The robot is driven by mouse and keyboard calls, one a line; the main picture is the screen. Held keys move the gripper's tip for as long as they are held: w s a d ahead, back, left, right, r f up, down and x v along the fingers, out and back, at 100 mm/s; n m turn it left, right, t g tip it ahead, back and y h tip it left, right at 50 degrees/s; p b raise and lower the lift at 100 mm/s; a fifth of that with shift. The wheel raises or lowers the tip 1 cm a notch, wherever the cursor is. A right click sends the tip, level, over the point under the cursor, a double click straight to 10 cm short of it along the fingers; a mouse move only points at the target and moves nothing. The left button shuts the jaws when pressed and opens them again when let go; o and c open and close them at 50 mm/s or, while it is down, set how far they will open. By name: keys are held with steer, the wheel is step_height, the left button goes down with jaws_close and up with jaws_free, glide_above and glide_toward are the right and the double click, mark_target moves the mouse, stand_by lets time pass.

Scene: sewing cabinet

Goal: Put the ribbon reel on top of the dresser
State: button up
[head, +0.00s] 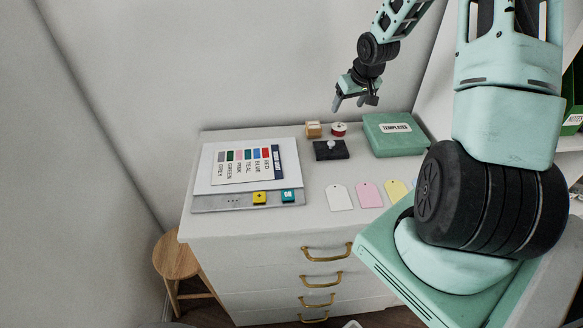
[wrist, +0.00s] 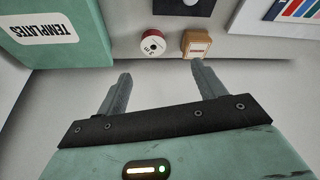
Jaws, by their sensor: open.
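The ribbon reel (head: 339,129), red with a white top, stands on the dresser top (head: 320,190) near its back edge. It also shows in the wrist view (wrist: 153,43), beyond my fingertips and roughly between their lines. My gripper (head: 356,103) is open and empty above the back of the dresser, above the reel and apart from it. Both fingers of my gripper (wrist: 160,75) show in the wrist view with nothing between them.
A wooden block (head: 313,129) stands close left of the reel. A green TEMPLATES box (head: 395,134) is to the right. A colour chart (head: 243,168) and several paper tags (head: 370,194) lie on the dresser.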

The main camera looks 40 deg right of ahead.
steer(key=s+a+r+n+g+y, duration=0.1)
steer(key=s+a+r+n, duration=0.2)
steer(key=a, duration=1.2)
steer(key=a+r+n+g+y, duration=0.15)
steer(key=a+r, duration=0.35)
steer(key=a, duration=1)
steer(key=s+a+r+n+g, duration=0.1)
steer(key=s+a+r+n, duration=0.1)
steer(key=s+a, duration=0.5)
steer(key=s+a+r+n, duration=0.2)
steer(key=s+a, duration=0.6)
steer(key=s, duration=0.8)
steer(key=shift+a+r+n+g+h, duration=0.25)
steer(key=shift+n+g+h, duration=0.1)
steer(key=shift+n, duration=0.8)
steer(key=shift+w, duration=0.1)
